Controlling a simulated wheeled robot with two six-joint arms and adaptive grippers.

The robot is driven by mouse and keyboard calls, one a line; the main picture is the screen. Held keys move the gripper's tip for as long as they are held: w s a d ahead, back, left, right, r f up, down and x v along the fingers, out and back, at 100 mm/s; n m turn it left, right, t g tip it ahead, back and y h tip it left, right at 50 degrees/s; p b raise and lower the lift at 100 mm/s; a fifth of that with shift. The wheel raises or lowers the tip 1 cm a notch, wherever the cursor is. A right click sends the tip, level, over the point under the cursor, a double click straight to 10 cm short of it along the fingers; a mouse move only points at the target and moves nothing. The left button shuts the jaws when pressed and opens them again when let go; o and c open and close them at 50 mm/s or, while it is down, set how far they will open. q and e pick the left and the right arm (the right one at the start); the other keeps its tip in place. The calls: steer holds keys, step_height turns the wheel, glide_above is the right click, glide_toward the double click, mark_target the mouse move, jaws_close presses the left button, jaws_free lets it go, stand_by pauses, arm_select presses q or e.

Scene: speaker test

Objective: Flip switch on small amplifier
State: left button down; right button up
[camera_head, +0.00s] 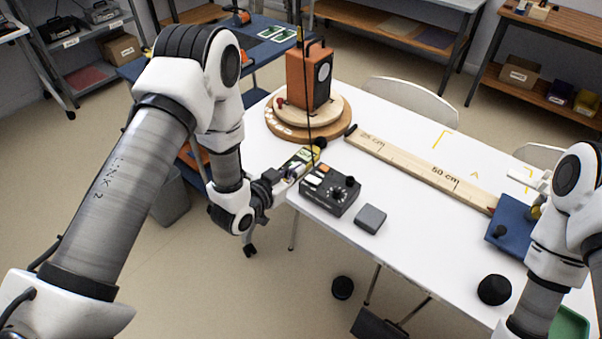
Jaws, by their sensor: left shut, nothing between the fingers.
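The small amplifier (331,190) is a black box with knobs, an orange button and pale buttons on its top panel. It stands near the left front edge of the white table (400,185). My left gripper (296,170) reaches in from the left at the amplifier's back left corner. It is shut with nothing held. I cannot tell whether it touches the amplifier, and its fingertips are small and partly confused with a pale labelled item behind.
An orange speaker (308,78) stands on a round wooden turntable (335,124) behind the amplifier. A grey block (370,219) lies just right of the amplifier. A long wooden ruler board (415,165) crosses the table to a blue block (509,225).

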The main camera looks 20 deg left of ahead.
arm_select(q)
steer(key=v, duration=0.6)
steer(key=shift+s+a+b, duration=0.25)
steer(key=shift+a+b, duration=0.05)
steer(key=shift+b, duration=0.1)
arm_select(e)
steer(key=shift+w+f, duration=0.2)
steer(key=shift+f, duration=0.65)
arm_select(q)
steer(key=shift+f, duration=0.1)
